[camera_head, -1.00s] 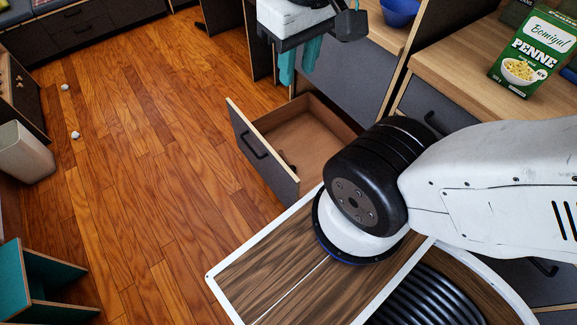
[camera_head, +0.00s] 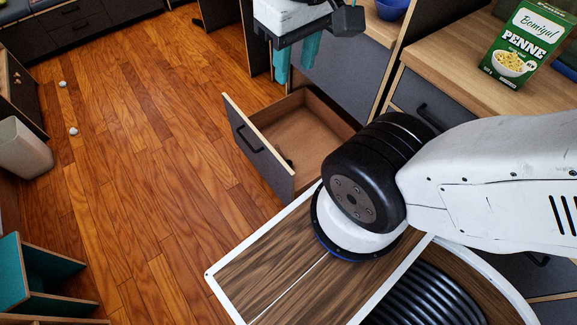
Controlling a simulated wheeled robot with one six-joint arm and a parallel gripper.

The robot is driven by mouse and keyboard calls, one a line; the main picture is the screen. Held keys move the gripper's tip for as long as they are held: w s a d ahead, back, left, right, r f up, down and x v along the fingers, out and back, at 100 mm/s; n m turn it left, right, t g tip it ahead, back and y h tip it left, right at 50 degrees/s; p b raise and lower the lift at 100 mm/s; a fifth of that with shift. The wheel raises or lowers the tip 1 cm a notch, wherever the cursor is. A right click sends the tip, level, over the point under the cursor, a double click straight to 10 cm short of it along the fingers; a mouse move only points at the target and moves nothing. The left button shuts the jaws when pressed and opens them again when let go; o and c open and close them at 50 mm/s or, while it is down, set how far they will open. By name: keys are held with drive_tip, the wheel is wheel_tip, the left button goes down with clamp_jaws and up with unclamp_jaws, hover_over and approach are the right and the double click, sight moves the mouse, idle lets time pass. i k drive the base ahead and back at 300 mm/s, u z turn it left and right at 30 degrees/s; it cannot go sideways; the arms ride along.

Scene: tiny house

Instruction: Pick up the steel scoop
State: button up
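My gripper (camera_head: 296,62) hangs at the top middle with its two teal fingers pointing down, a gap between them. It is above and behind the open drawer (camera_head: 258,158), and I see nothing between the fingers. The drawer is pulled out from the grey cabinet. A small dark object (camera_head: 290,162) shows at the drawer's near inner side, mostly hidden by the front panel; I cannot tell whether it is the steel scoop. No other part of a scoop is in view.
A green penne box (camera_head: 527,45) stands on the wooden counter (camera_head: 450,65) at the right. A blue bowl (camera_head: 391,8) is at the top. A pale bin (camera_head: 22,148) and a teal shelf (camera_head: 35,275) are at the left. The wooden floor (camera_head: 140,170) is mostly clear.

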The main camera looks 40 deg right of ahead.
sight(290, 162)
drive_tip(key=u, duration=0.05)
drive_tip(key=k, duration=1.4)
drive_tip(key=z, duration=0.4)
drive_tip(key=i, duration=1.95)
drive_tip(key=u, duration=0.2)
